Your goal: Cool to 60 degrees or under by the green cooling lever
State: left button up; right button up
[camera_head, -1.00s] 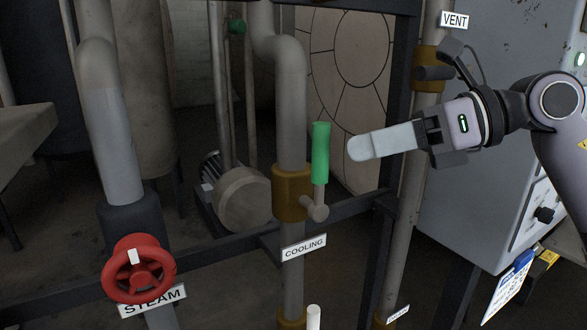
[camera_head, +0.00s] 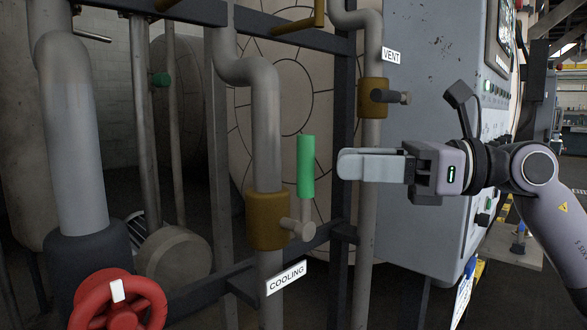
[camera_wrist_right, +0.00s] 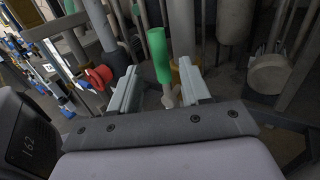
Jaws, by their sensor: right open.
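The green cooling lever (camera_head: 306,166) stands upright on a brass valve (camera_head: 267,220) above the COOLING label (camera_head: 286,278). My right gripper (camera_head: 345,164) is just to the right of the lever in the head view, fingers pointing left, not touching it there. In the right wrist view the green lever (camera_wrist_right: 159,55) shows beyond and between the two open fingers (camera_wrist_right: 158,92) of the same gripper. The gripper is empty. My left gripper is not in view.
A red steam handwheel (camera_head: 118,303) is at the lower left. A VENT valve (camera_head: 373,97) sits on a pipe behind my right gripper. A grey control cabinet (camera_head: 425,130) stands at right. Pipes and dark frame bars surround the cooling valve.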

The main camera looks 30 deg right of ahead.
aim_at(306, 185)
jog(key=shift+p+x, duration=1.2)
jog(key=shift+x, duration=2.2)
grip_shut()
